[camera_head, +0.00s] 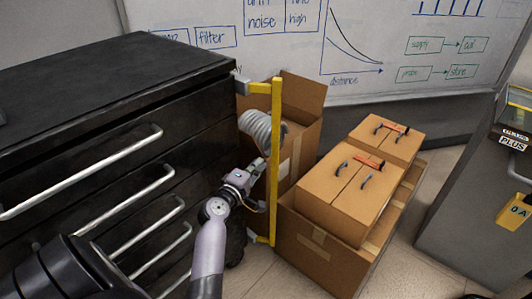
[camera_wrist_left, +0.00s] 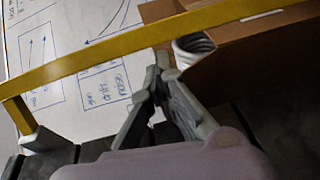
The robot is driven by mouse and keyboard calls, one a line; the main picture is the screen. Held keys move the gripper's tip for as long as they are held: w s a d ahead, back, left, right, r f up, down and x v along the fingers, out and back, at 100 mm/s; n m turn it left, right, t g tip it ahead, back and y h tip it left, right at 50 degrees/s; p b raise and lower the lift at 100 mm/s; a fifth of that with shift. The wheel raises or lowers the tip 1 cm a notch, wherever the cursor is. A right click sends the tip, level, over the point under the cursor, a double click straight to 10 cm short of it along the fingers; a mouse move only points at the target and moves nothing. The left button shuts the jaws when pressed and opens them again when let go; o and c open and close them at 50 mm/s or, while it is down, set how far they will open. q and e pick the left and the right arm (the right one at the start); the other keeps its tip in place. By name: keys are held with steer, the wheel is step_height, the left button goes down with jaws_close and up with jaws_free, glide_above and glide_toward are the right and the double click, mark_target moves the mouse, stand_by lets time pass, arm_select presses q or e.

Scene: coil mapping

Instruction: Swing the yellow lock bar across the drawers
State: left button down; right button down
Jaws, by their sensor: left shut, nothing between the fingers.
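The yellow lock bar (camera_head: 276,160) stands upright at the right front corner of the black drawer cabinet (camera_head: 90,95). A short arm and a pale bracket (camera_head: 241,84) join its top to the cabinet. The bar stands out to the right, clear of the drawer fronts. My left gripper (camera_head: 262,163) is shut and empty, close to the bar's left side at mid-height. In the left wrist view, the bar (camera_wrist_left: 90,58) crosses close by the tips of the shut gripper (camera_wrist_left: 160,65). I cannot tell whether they touch. My right gripper is out of view.
The drawers have several silver handles (camera_head: 138,203) and look closed. An open cardboard box (camera_head: 303,92) with a grey coiled hose (camera_head: 257,130) stands behind the bar. More boxes (camera_head: 350,190) are stacked at right, beside a grey cabinet (camera_head: 470,215). A whiteboard (camera_head: 405,75) is behind.

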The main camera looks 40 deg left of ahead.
arm_select(q)
steer(key=r, duration=0.1)
steer(key=a+r, duration=0.1)
steer(key=r+n, duration=0.1)
steer(key=shift+s+a+r+t, duration=0.2)
steer(key=shift+s+a+t, duration=0.05)
steer(key=shift+s+t, duration=0.15)
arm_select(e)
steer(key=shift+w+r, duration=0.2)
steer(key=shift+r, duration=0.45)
